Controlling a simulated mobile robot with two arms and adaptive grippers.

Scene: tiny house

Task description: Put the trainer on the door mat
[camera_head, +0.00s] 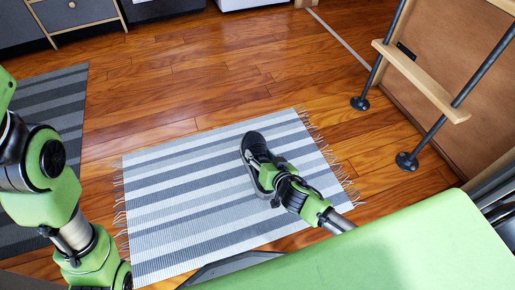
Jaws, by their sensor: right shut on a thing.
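The trainer (256,147) is a dark shoe with a pale sole edge, in the middle of the head view, over the upper right part of the striped door mat (170,215). The mat is grey and white with fringed ends and lies flat on the floor. My right gripper (267,172) is shut on the trainer and hides part of it. I cannot tell whether the trainer touches the mat or is held just above it. My left arm comes in at the left edge, but its gripper is out of view.
A darker striped rug (50,110) lies at the left. A shelf with dark metal legs and a wooden rung (420,80) stands at the upper right. A grey cabinet (75,12) is at the top left. The wooden floor (220,80) beyond the mat is clear.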

